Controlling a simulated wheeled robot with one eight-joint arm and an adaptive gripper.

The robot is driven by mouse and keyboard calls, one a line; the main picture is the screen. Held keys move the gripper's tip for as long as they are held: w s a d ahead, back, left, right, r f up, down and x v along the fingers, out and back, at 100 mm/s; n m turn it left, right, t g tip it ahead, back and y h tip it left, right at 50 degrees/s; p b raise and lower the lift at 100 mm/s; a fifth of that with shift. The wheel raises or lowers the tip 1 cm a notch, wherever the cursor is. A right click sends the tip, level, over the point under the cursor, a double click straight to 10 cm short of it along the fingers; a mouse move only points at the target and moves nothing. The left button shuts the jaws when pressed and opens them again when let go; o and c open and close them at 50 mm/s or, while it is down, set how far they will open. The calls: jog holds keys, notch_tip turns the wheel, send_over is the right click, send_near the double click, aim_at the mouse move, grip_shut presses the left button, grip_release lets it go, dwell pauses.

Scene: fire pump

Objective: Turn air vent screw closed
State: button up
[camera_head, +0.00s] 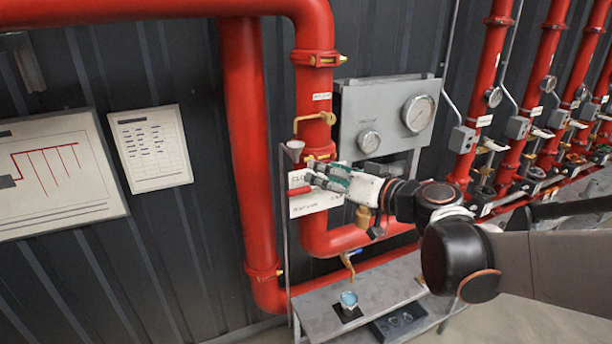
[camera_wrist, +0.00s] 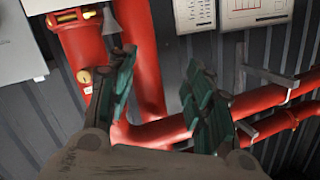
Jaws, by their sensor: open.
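My gripper (camera_head: 312,176) is in front of the red pipework, beside the lower part of the vertical pipe. Its green-padded fingers are spread apart in the wrist view (camera_wrist: 160,60), with nothing between them. A small round brass fitting (camera_wrist: 84,76) shows on the red pipe, left of the left finger in the wrist view; I cannot tell for sure that it is the air vent screw. In the head view, brass parts (camera_head: 318,157) show on the pipe just above the fingers. My gripper partly hides the pipe there.
A grey gauge panel (camera_head: 386,112) stands right of the pipe. A brass bent tube (camera_head: 312,118) and small funnel (camera_head: 294,147) are above my gripper. A grey bench (camera_head: 380,291) is below. Posters (camera_head: 151,147) hang left; more red pipes (camera_head: 482,90) stand right.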

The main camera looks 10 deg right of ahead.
jog(key=shift+s+a+f+g, duration=0.25)
jog(key=shift+s+a, duration=0.1)
jog(key=shift+s, duration=0.25)
jog(key=shift+s+a+f+g, duration=0.2)
jog(key=shift+s+a, duration=0.15)
jog(key=shift+s, duration=0.25)
jog(key=s+d+f+g+h+b, duration=0.1)
jog(key=s+f+b, duration=0.35)
jog(key=f, duration=0.25)
jog(key=s+f+g+h+b, duration=0.1)
jog(key=s+f+h+b, duration=0.15)
jog(key=f+b, duration=0.35)
jog(key=s+d+f+g+b, duration=0.1)
jog(key=s+f+g+b, duration=0.15)
jog(key=s+f, duration=0.4)
jog(key=s+d+f+m+h+b, duration=0.1)
jog(key=s+d+f+h+b, duration=0.2)
jog(key=f, duration=0.4)
jog(key=s+d+f+m+h+b, duration=0.1)
jog(key=s+d+f+h+b, duration=0.2)
jog(key=s+d+f+b, duration=0.2)
notch_tip(320, 180, down, 3)
jog(key=shift+g+b, duration=0.4)
jog(key=shift+b, duration=0.85)
